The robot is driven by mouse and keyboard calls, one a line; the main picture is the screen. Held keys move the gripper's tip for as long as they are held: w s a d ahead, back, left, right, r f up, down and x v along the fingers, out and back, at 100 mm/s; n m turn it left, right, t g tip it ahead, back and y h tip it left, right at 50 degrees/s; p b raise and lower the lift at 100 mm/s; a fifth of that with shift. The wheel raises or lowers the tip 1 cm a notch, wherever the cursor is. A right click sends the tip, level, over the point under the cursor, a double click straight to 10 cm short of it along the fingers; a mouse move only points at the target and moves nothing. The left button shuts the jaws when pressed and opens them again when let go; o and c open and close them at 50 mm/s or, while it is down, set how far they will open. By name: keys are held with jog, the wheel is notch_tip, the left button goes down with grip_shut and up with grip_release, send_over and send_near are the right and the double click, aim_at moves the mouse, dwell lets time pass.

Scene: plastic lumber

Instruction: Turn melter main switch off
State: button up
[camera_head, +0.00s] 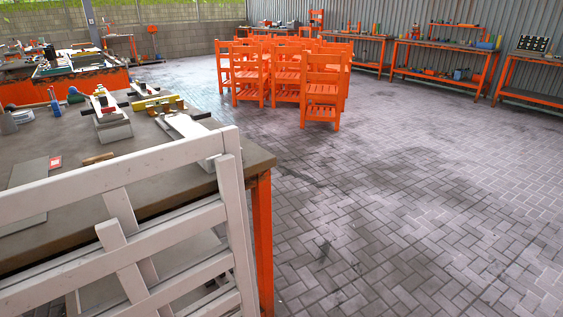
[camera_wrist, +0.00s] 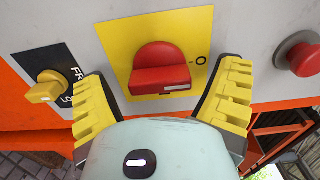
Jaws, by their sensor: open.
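The switch, a red rotary knob (camera_wrist: 158,68) on a square yellow plate (camera_wrist: 200,30), is in the middle of the wrist view. An "O" is printed on the plate to the right of the knob. A white mark shows on the lower right of the knob's front face. My gripper (camera_wrist: 163,84) is open, with one yellow ribbed finger on each side of the knob. I cannot tell whether either finger touches it; gaps show on both sides. The head view shows neither the switch nor my gripper.
In the wrist view, a yellow selector (camera_wrist: 44,92) on a black label is left of the plate, near the left finger. A red button (camera_wrist: 300,55) is at right. In the head view, a workbench (camera_head: 240,157) and white slatted frame (camera_head: 165,163) stand left; paved floor (camera_head: 420,190) is clear.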

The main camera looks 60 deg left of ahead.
jog(key=shift+a, duration=0.1)
jog(key=a, duration=1.2)
jog(key=shift+s, duration=0.4)
jog(key=shift+d, duration=0.1)
